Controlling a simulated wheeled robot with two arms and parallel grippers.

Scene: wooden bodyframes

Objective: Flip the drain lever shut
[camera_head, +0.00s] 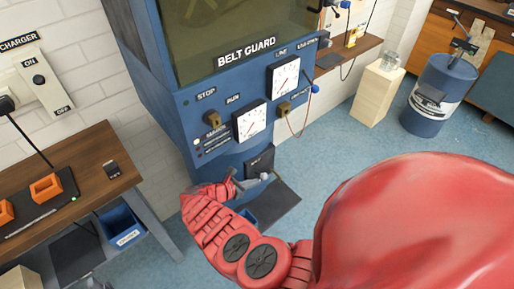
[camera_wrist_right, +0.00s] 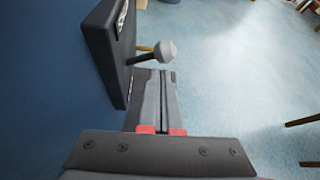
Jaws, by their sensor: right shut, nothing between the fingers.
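The drain lever is a short rod with a round pale grey knob (camera_wrist_right: 166,50) in the right wrist view. It sticks out beside a dark labelled plate (camera_wrist_right: 108,50) on the blue machine. In the head view the knob (camera_head: 264,176) shows small below the dark plate (camera_head: 260,160), low on the machine's front. My right gripper (camera_head: 238,184) is beside the plate, its fingers together and empty. In the wrist view the right fingertips (camera_wrist_right: 163,73) lie just below the knob in the picture; I cannot tell whether they touch it. My left gripper is not in view.
The blue machine (camera_head: 165,65) carries gauges and switches above the lever. A wooden bench (camera_head: 105,165) with orange blocks stands at the left. A blue drum (camera_head: 435,105) and a pale wooden block (camera_head: 378,92) stand at the back right. The blue floor between is mostly clear.

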